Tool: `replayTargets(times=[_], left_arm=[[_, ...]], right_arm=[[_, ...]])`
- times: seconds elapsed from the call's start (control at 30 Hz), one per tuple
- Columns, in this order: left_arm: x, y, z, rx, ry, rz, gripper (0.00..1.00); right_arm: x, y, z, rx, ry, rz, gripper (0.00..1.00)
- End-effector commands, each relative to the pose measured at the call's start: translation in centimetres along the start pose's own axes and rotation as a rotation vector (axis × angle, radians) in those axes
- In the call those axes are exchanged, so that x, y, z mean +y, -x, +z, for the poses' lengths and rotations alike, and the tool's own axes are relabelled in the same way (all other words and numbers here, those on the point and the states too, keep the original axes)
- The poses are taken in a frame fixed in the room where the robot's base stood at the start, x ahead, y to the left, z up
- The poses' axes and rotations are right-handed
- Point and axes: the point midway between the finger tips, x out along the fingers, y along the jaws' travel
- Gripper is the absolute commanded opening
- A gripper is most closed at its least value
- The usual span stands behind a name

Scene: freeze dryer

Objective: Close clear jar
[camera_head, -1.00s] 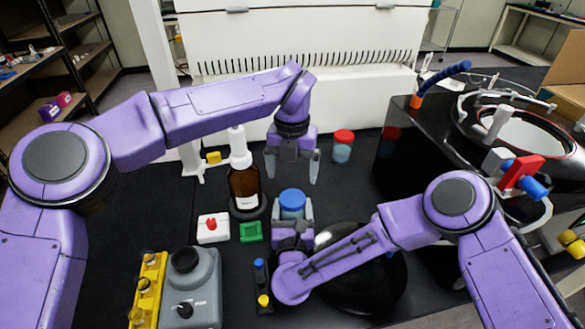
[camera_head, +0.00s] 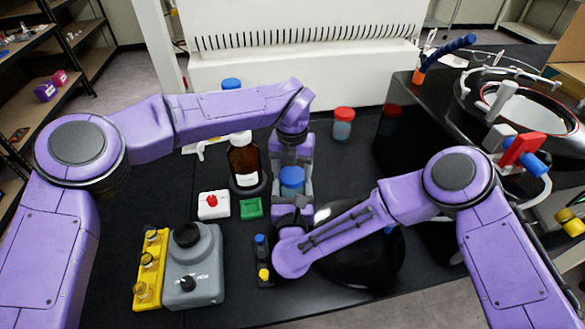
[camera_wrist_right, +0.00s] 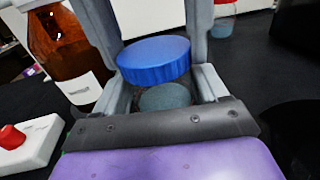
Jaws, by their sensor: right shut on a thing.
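The clear jar (camera_wrist_right: 166,97) with grey-blue contents is held between the fingers of my right gripper (camera_wrist_right: 163,90). Its blue lid (camera_wrist_right: 154,60) is at the top of the jar; the head view shows the lid (camera_head: 292,176) too. I cannot tell whether the lid is seated or threaded. My left gripper (camera_head: 292,180) has come down from above, with a finger on each side of the lid. Whether these fingers press on the lid is unclear. The jar body is mostly hidden by the grippers in the head view.
A brown bottle (camera_head: 243,165) stands close left. A white box with a red button (camera_head: 213,205) and a green block (camera_head: 251,208) lie nearby. A red-lidded jar (camera_head: 343,124) stands behind right. A black round vessel (camera_head: 372,250) is at the right front.

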Motion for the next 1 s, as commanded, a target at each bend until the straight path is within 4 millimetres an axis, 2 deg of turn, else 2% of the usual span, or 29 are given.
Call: replayTargets(times=[0.03, 0.1, 0.4, 0.43, 0.5, 0.83, 1.0], left_arm=[[0.0, 0.0, 0.0, 0.0, 0.0, 0.0, 0.5], [0.0, 0.0, 0.0, 0.0, 0.0, 0.0, 0.31], [0.0, 0.0, 0.0, -0.001, -0.004, 0.0, 0.31], [0.0, 0.1, 0.0, -0.001, -0.004, 0.0, 0.77], [0.0, 0.1, 0.0, -0.001, -0.004, 0.0, 0.97], [0.0, 0.4, 0.1, -0.002, -0.004, 0.0, 0.97], [0.0, 3.1, 0.1, -0.004, -0.004, 0.0, 0.97]], right_arm=[[0.0, 0.0, 0.0, -0.001, -0.001, 0.0, 0.0], [0.0, 0.0, 0.0, -0.001, -0.001, 0.0, 0.0], [0.0, 0.0, 0.0, -0.001, -0.001, 0.0, 0.0], [0.0, 0.0, 0.0, -0.001, -0.001, 0.0, 0.0], [0.0, 0.0, 0.0, -0.001, -0.001, 0.0, 0.0], [0.0, 0.0, 0.0, -0.001, -0.001, 0.0, 0.0], [0.0, 0.0, 0.0, -0.001, -0.001, 0.0, 0.0]])
